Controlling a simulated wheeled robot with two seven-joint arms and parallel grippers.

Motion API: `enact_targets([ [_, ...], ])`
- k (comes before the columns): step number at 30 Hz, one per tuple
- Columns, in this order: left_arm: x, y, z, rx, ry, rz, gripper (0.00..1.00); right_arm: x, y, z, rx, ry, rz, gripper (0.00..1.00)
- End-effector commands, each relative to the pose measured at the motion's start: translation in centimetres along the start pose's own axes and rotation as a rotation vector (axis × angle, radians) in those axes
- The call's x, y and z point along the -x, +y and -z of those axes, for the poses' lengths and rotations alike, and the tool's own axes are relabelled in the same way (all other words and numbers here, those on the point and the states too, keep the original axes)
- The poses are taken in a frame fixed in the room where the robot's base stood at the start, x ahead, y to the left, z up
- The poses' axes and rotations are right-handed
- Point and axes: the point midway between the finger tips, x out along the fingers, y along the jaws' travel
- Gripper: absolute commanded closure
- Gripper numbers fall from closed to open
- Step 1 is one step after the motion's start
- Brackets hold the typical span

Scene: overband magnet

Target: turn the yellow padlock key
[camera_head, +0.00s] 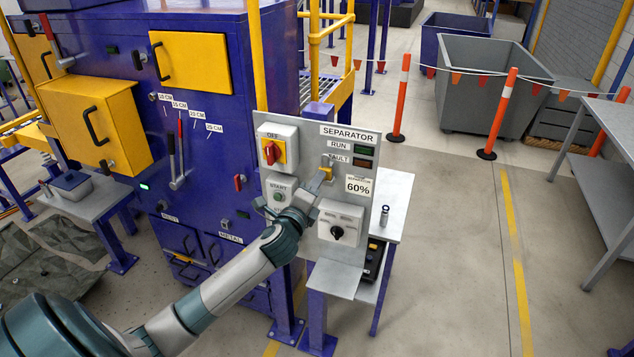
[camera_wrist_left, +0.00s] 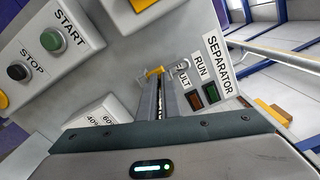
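My left gripper (camera_head: 322,179) reaches the panel from the lower left. In the left wrist view its fingers (camera_wrist_left: 160,80) are close together with a narrow gap, and their tips meet the key. They look shut on it, though the fingers partly hide the contact. My right gripper is not in view.
A red and yellow OFF switch (camera_head: 270,152) is up and left of the gripper. The green START button (camera_head: 278,197) is close to my wrist. A black knob box (camera_head: 338,228) is below. A metal table (camera_head: 398,190) stands right of the panel.

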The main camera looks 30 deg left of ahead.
Motion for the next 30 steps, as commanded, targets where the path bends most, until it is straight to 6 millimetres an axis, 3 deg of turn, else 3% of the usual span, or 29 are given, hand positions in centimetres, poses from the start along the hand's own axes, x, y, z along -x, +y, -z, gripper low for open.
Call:
enact_targets([
  [13, 0.0, -0.04, -0.03, 0.014, 0.0, 0.001, 1.0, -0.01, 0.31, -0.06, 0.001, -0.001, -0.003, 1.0],
  [16, 0.0, -0.04, -0.03, 0.013, 0.0, 0.001, 0.77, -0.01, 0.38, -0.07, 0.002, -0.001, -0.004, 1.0],
  [30, 0.55, 0.1, 0.04, 0.012, 0.0, 0.0, 0.77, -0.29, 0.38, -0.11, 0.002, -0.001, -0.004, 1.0],
])
